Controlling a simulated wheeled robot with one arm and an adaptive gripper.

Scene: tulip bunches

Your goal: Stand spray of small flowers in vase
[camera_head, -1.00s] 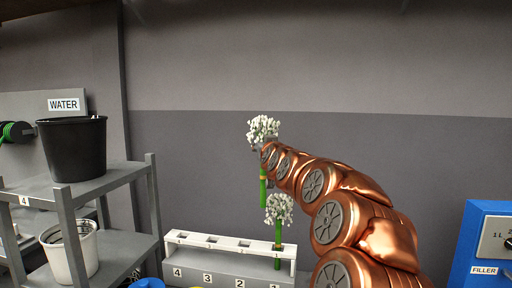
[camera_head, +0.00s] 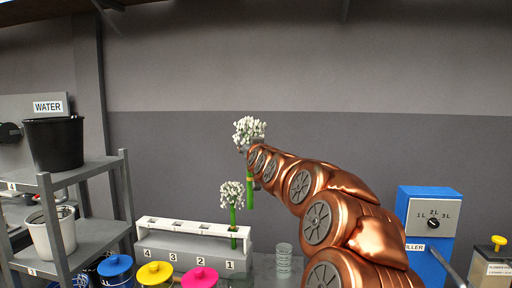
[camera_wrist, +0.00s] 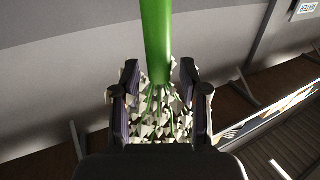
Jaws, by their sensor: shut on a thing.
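My gripper (camera_wrist: 160,95) is shut on a spray of small white flowers (camera_head: 249,131) with a thick green stem. In the wrist view its fingers lie on both sides of the green stem (camera_wrist: 156,45), with white blossoms (camera_wrist: 158,127) between and below them. In the head view the spray is upright in the air, above and right of the white rack, its stem partly hidden by my arm. A clear ribbed glass vessel (camera_head: 284,262), possibly the vase, stands right of the rack, below my arm.
A similar white spray (camera_head: 232,195) stands in slot 1 of the numbered rack (camera_head: 160,228). Blue, yellow and pink lidded jars (camera_head: 200,279) stand in front. A shelf (camera_head: 95,168) with black (camera_head: 54,145) and white buckets (camera_head: 50,236) is left; a blue filler (camera_head: 428,215) is right.

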